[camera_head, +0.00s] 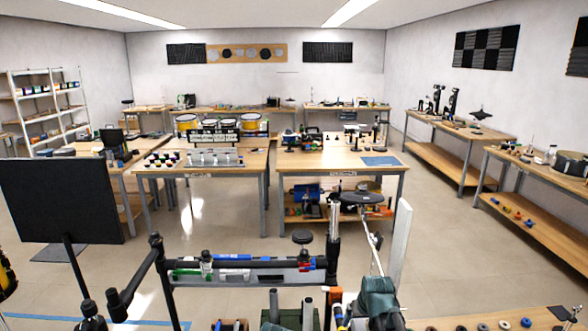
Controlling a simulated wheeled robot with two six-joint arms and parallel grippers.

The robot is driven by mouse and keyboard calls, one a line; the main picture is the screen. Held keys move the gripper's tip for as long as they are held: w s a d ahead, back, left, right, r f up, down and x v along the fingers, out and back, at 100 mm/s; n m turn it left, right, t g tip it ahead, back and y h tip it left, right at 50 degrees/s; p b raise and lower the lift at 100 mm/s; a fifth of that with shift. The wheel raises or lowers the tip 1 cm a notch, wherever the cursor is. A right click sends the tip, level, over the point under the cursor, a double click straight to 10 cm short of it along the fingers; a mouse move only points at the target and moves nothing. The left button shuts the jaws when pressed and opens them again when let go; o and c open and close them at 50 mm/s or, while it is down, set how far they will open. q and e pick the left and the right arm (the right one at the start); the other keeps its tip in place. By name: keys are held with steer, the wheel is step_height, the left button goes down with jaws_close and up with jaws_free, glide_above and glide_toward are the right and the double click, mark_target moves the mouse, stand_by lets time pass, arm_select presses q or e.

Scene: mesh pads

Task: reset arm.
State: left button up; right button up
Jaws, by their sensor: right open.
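My right gripper (376,290) shows small and dark at the bottom, right of the middle, against cluttered gear. It is open. Its fingers are hard to pick out, and I see nothing held in it. I cannot make out my left gripper in this view. A dark round pad (361,198) stands on a thin stand just beyond the right gripper.
A black panel (62,200) on a stand is at the near left. A dark rack (250,270) with coloured items crosses the near middle. A workbench (335,172) and other loaded benches stand behind. Open floor (450,240) lies to the right.

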steer(key=p+v, duration=1)
steer(key=v, duration=0.2)
steer(key=b+x, duration=1.3)
steer(key=x, duration=0.1)
steer(key=shift+w+f, duration=0.1)
steer(key=shift+f, duration=0.15)
step_height(320, 180, up, 12)
steer(key=p, duration=1.2)
